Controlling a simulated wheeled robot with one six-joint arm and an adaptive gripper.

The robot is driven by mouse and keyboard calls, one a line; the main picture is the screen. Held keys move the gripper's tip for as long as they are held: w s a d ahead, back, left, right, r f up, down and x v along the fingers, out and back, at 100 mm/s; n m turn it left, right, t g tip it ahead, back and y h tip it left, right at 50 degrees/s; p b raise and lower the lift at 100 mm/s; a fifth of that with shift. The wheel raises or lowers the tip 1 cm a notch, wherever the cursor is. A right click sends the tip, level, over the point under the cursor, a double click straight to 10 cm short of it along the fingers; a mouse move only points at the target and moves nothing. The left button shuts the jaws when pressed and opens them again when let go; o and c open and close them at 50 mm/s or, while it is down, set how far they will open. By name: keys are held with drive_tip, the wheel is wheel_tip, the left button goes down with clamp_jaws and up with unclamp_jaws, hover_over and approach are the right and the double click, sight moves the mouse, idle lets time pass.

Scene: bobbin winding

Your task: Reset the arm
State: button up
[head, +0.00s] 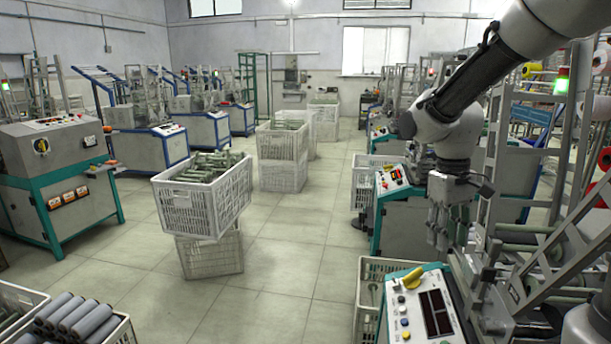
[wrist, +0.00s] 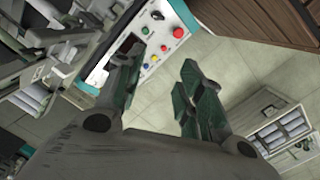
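My arm reaches in from the upper right of the head view and bends down at its elbow. My gripper (head: 440,238) hangs pointing down, close to the near winding machine on the right. In the wrist view my gripper (wrist: 162,58) has its two dark green-grey fingers spread apart, with nothing between them. The machine's control panel (wrist: 152,45), with coloured buttons and a red knob, lies beyond the fingertips. The same control panel (head: 422,308) shows in the head view, with a yellow knob and a dark display.
A white crate of bobbins (head: 217,191) sits tilted on another crate in the aisle. A crate of grey bobbins (head: 75,325) is at the lower left. Metal frames (head: 560,240) stand close to my gripper's right. The aisle floor (head: 290,255) is clear in the middle.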

drive_tip(key=s+d+r+m+t, duration=0.1)
drive_tip(key=s+d+r+t, duration=0.1)
drive_tip(key=s, duration=0.5)
drive_tip(key=s+d+r+m+t, duration=0.2)
drive_tip(key=s+d+r+t, duration=0.1)
drive_tip(key=s+r, duration=0.3)
drive_tip(key=shift+s+d+r+t+y, duration=0.35)
drive_tip(key=shift+s+d, duration=0.25)
drive_tip(key=shift+s, duration=0.3)
drive_tip(key=shift+s, duration=0.1)
